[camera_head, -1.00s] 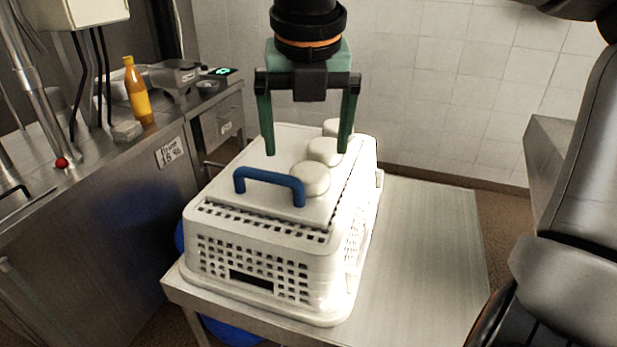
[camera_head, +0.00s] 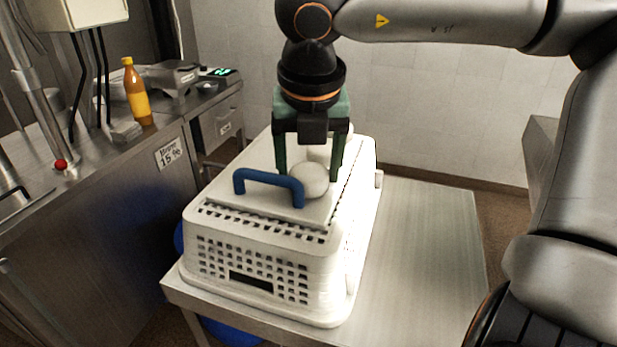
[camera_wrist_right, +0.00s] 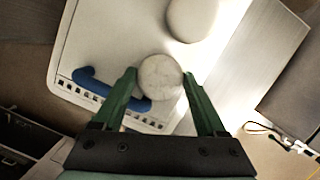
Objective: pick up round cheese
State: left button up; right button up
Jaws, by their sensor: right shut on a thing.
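Round white cheeses sit in a row on the white lid of a perforated basket (camera_head: 255,250). The front round cheese (camera_head: 315,180) is beside the blue handle (camera_head: 268,184). My right gripper (camera_head: 308,178) points down over the lid and is shut on this cheese. In the right wrist view the cheese (camera_wrist_right: 160,77) lies between the green fingertips. A second cheese (camera_head: 319,152) shows partly behind it, between the fingers; it also shows at the top of the wrist view (camera_wrist_right: 193,16). I cannot tell whether the held cheese is clear of the lid. My left gripper is not in view.
The basket stands on a metal table (camera_head: 425,235) with bare room to its right. A steel counter (camera_head: 85,165) on the left holds an orange bottle (camera_head: 137,92) and a scale (camera_head: 172,78). A tiled wall stands behind.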

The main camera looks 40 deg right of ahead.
jog(key=c, duration=0.8)
jog(key=shift+o, duration=0.2)
